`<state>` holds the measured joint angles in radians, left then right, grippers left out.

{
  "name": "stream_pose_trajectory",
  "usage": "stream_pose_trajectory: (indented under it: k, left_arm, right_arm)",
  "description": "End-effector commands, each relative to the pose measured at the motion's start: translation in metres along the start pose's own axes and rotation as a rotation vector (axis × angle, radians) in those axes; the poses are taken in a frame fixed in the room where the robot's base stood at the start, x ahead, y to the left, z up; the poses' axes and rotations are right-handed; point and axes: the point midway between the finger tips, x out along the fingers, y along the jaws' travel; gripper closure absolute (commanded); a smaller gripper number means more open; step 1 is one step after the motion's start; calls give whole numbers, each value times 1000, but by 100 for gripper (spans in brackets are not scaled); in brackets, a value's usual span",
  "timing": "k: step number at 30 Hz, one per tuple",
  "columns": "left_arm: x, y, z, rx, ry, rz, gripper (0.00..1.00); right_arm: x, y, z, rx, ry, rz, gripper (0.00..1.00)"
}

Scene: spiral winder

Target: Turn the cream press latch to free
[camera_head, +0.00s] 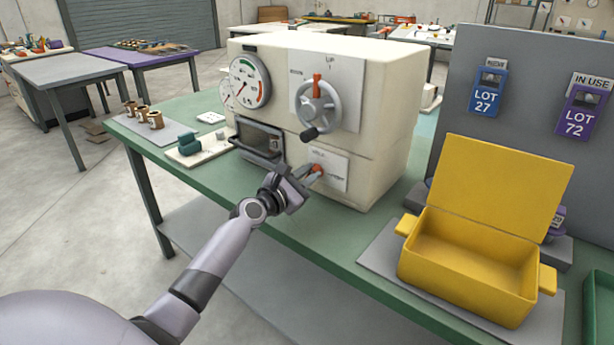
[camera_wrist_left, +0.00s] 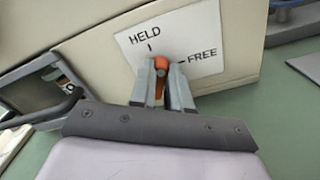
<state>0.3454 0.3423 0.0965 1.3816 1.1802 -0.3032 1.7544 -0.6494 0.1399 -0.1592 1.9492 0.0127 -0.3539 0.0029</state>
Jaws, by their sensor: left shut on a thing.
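The cream press (camera_head: 385,90) stands on the green bench. Its orange latch (camera_head: 317,168) is low on the front, on a white plate. In the left wrist view the latch (camera_wrist_left: 160,64) sits beside the marks HELD, above it, and FREE, to its right. My left gripper (camera_head: 307,174) reaches the latch from the front. In the wrist view its two fingers (camera_wrist_left: 163,88) are closed around the orange handle, one on each side. The fingers hide part of the handle, so its exact angle is hard to tell. My right gripper is out of view.
A grey handwheel (camera_head: 320,103) is above the latch, and an open chamber with a handle (camera_head: 258,150) is to its left. A yellow open box (camera_head: 465,262) stands on the right. Small brass parts (camera_head: 143,113) sit on a mat at the left.

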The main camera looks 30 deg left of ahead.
Motion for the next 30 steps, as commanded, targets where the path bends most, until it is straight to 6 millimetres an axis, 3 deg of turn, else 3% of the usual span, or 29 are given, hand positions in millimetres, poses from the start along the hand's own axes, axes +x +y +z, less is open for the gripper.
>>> stream_pose_trajectory:
  k: [30]
  left_arm:
    - [0, -11, -6, 908, 1, -2, 100]
  right_arm:
    - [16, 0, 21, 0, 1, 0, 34]
